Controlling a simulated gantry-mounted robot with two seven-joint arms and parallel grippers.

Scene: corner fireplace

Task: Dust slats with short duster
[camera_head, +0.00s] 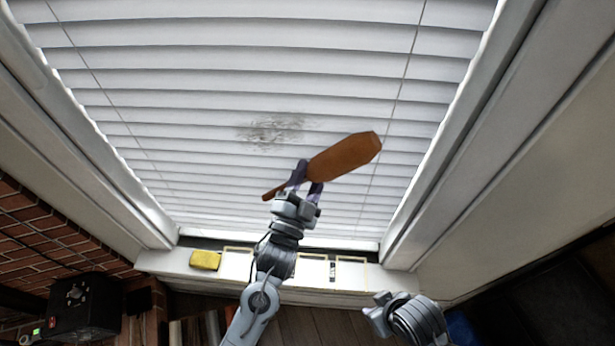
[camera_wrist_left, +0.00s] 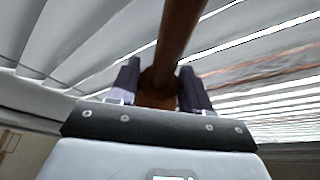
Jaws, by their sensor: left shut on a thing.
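The white slats (camera_head: 220,90) of a window blind fill the middle of the head view. A grey-brown dust patch (camera_head: 275,131) lies on them near the centre. My left gripper (camera_head: 307,182) is shut on the handle of a short brown duster (camera_head: 345,156). The duster's broad head points up and right, to the right of and below the dust patch. In the left wrist view the brown handle (camera_wrist_left: 178,40) stands between the two dark fingers (camera_wrist_left: 160,88). Whether the duster touches the slats cannot be told. My right gripper (camera_head: 378,314) is low at the right; its fingers are unclear.
A white sill (camera_head: 160,262) runs below the blind, with a yellow sponge (camera_head: 205,260) and pale yellow outlined rectangles (camera_head: 352,272) on it. White window frames (camera_head: 455,130) stand at both sides. A brick wall (camera_head: 40,235) and a black box (camera_head: 85,305) are at lower left.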

